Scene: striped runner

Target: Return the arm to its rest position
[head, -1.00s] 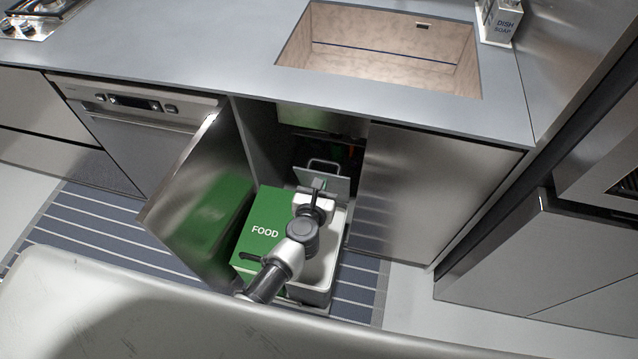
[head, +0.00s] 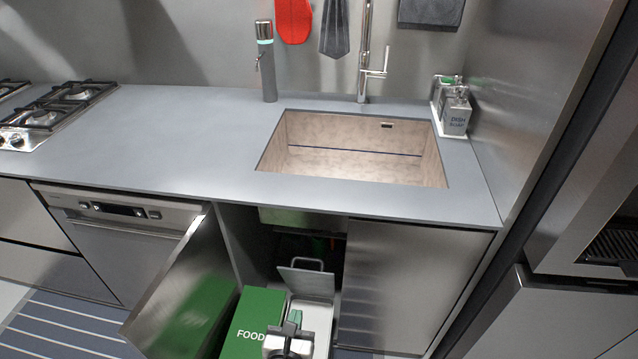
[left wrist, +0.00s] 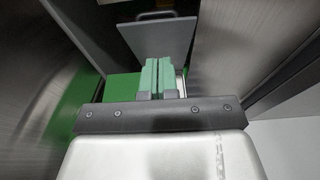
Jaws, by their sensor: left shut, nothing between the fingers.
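My left gripper (head: 293,318) shows at the bottom of the head view, over the pulled-out bins under the sink. In the left wrist view its two green fingers (left wrist: 158,78) are pressed together with nothing between them. The green bin marked FOOD (head: 250,325) is just left of it, and a pale bin (head: 318,318) is beside and below it. A grey panel with a handle (head: 307,280) stands behind the gripper; it also shows in the left wrist view (left wrist: 158,38). My right gripper is in neither view.
The open cabinet door (head: 180,290) stands to the left of the bins, and a closed cabinet front (head: 395,285) to the right. The countertop (head: 180,140) with the sink (head: 350,160) is above. A dish soap bottle (head: 456,115) stands at the right. The striped runner (head: 60,325) lies on the floor.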

